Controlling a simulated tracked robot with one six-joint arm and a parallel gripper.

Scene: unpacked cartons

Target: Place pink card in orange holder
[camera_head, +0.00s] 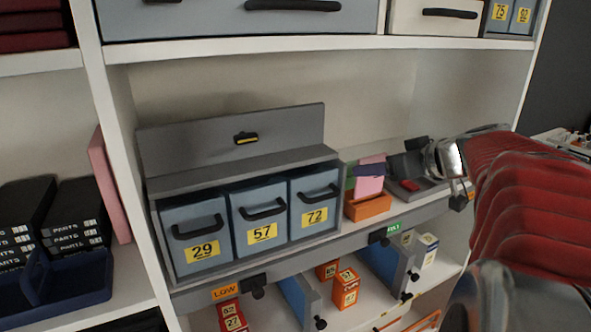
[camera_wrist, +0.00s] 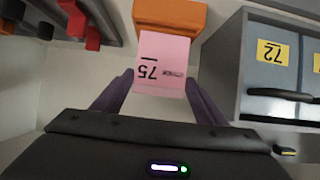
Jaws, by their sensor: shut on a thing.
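The pink card (camera_wrist: 163,56), marked 75 and upside down in the wrist view, is between the fingers of my gripper (camera_wrist: 160,80), which is shut on it. In the head view the pink card (camera_head: 369,186) stands upright directly above the orange holder (camera_head: 368,206), with my gripper (camera_head: 371,169) across its upper part. The orange holder (camera_wrist: 170,16) also shows at the top of the wrist view. The card's far edge meets the holder's edge there; I cannot tell how deep it sits in the slot.
A grey drawer unit (camera_head: 235,165) with drawers 29, 57 and 72 stands left of the holder. The shelf's front edge carries LOW (camera_head: 225,292) and green labels. Small orange boxes (camera_head: 345,288) stand below.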

